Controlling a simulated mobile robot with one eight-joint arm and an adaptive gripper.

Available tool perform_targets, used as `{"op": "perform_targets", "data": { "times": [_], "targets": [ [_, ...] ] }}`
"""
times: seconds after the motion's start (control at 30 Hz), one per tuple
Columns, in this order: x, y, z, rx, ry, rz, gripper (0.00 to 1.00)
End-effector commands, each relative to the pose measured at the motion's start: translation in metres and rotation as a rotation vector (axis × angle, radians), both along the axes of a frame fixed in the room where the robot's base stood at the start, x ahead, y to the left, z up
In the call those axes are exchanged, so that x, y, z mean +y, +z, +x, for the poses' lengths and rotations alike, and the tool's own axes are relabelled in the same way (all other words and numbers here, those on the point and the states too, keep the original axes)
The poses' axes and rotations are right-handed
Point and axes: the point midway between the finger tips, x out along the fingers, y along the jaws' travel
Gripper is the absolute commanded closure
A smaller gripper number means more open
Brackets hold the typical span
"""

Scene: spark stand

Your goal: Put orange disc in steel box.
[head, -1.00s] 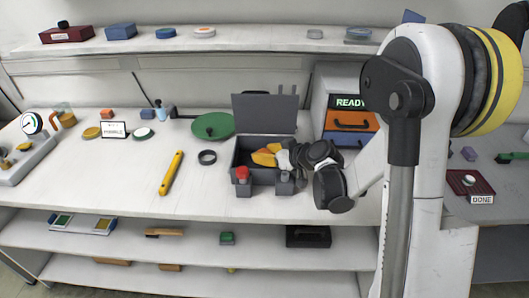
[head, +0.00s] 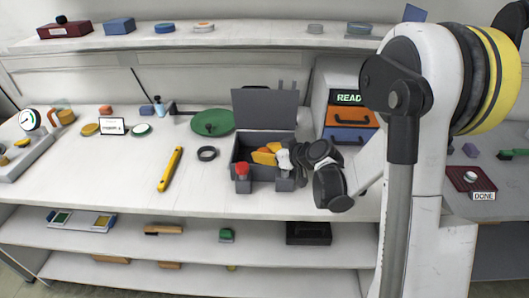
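The steel box is a dark grey box (head: 240,160) with its lid (head: 265,110) raised, standing on the bench. Orange-yellow shapes (head: 263,157) show inside it; I cannot tell whether one is the orange disc, or whether part belongs to my gripper. My gripper (head: 284,160) is at the box's right side, its pale end reaching over the opening. Its fingertips are too small and partly hidden to show whether they are open or shut. A flat orange-yellow disc (head: 89,130) lies on the bench at the left.
A red-topped knob (head: 242,170) stands at the box's front. Nearby are a black ring (head: 207,153), a yellow bar tool (head: 171,168) and a green round plate (head: 212,122). A drawer unit (head: 348,116) marked READY stands behind my arm. The bench front between the yellow tool and box is clear.

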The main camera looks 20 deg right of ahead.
Motion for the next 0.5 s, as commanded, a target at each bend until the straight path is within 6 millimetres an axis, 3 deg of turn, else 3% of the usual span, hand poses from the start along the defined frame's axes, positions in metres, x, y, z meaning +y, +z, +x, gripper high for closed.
{"op": "perform_targets", "data": {
  "times": [0.03,0.1,0.5],
  "targets": [
    [0.0,-0.0012,0.0,0.0,0.0,0.0,0.56],
    [0.0,-0.0004,0.0,0.0,0.0,0.0,0.36],
    [-0.0035,0.0034,-0.0065,0.001,0.0,0.0,0.36]
  ]
}}
